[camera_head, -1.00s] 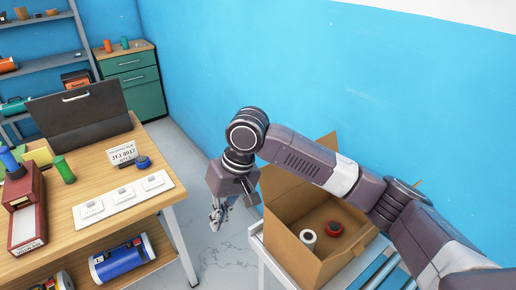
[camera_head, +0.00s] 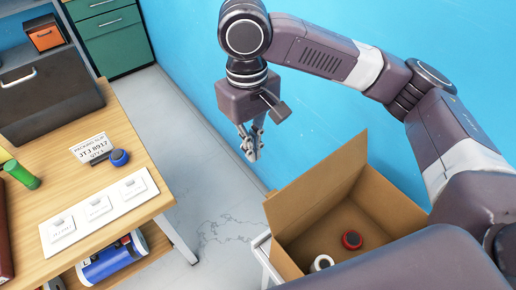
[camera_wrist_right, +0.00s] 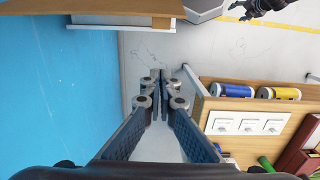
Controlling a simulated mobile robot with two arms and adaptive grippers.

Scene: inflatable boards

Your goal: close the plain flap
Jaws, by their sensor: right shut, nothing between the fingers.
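An open cardboard box (camera_head: 290,262) stands on a white-framed stand at the lower right of the head view. A plain brown flap (camera_head: 325,178) stands up along its back left side; I see no marking on it. My own arm and body hide the box's near side. My right gripper (camera_head: 252,156) is shut and empty, up and left of the flap, apart from it.
A wooden workbench (camera_head: 150,205) with a white label strip (camera_head: 98,208) and packing slip (camera_head: 90,148) is on the left. A blue wall (camera_head: 395,55) is close behind the box. Bare floor (camera_head: 215,222) lies between bench and box.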

